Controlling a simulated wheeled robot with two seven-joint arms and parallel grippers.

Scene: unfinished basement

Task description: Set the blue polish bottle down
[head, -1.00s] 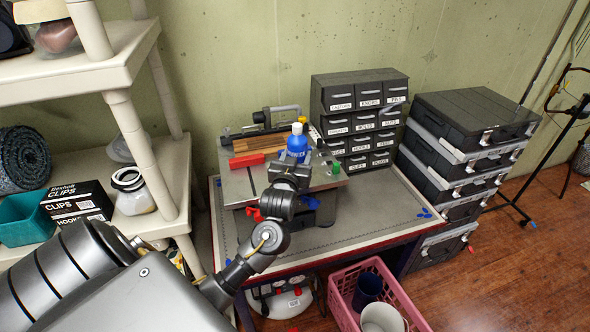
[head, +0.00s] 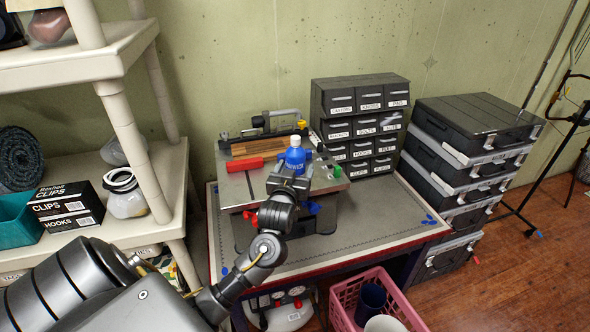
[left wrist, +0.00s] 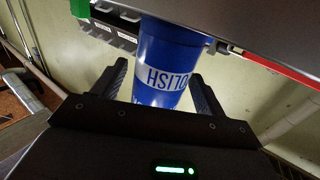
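My left gripper (head: 288,180) is at the bottle's near side. In the left wrist view the bottle (left wrist: 160,65) appears upside down between the two fingers of my left gripper (left wrist: 160,85). A gap shows beside the left-hand finger, so the gripper looks open. My right gripper is not in view.
A labelled drawer cabinet (head: 360,120) stands behind. The workbench (head: 385,215) is mostly clear at right. A pink basket (head: 345,300) stands in front.

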